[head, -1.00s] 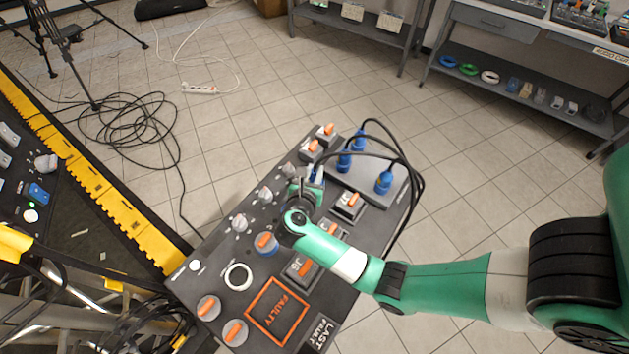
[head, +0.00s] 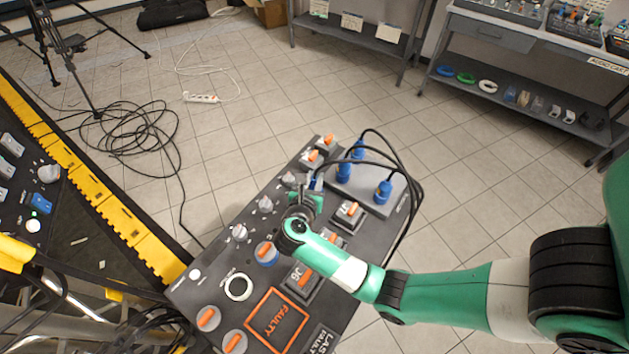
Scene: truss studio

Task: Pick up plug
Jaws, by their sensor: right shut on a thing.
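My right gripper (head: 315,186) is over the far middle part of the dark control panel (head: 212,262). It is shut on a small blue thing that looks like a plug (head: 317,181); the wrist and fingers hide most of it. I cannot tell whether it still touches the panel. Blue plugs with black cables stand upright on a grey block to the right: a near-left one (head: 343,171), a far one (head: 358,149) and a right one (head: 383,191). My left gripper is not in view.
Orange-handled switches, such as one on a blue base (head: 265,252), and grey knobs (head: 265,204) surround my wrist. Black cables (head: 412,190) arch over the panel's right side. A yellow-edged platform (head: 120,215) lies left. Shelves (head: 520,85) stand behind, beyond open tiled floor.

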